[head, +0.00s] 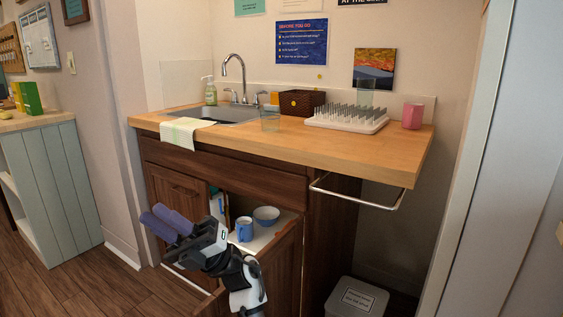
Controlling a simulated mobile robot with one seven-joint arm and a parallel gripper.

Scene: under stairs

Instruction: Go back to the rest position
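My gripper (168,224) is in the lower left of the head view, in front of the wooden sink cabinet (222,177). Its two purple-blue fingers point to the upper left and lie close together from this angle. I cannot tell whether there is a gap between them. I see nothing held at the fingertips. My arm runs down from the gripper to the bottom edge and hides part of the cabinet front.
An open brown panel (282,268) stands close right of my arm. A metal rail (360,199) juts from the counter (330,144). A grey bin (356,298) stands at lower right. Wooden floor (110,285) is clear at left, before a pale shelf unit (55,190).

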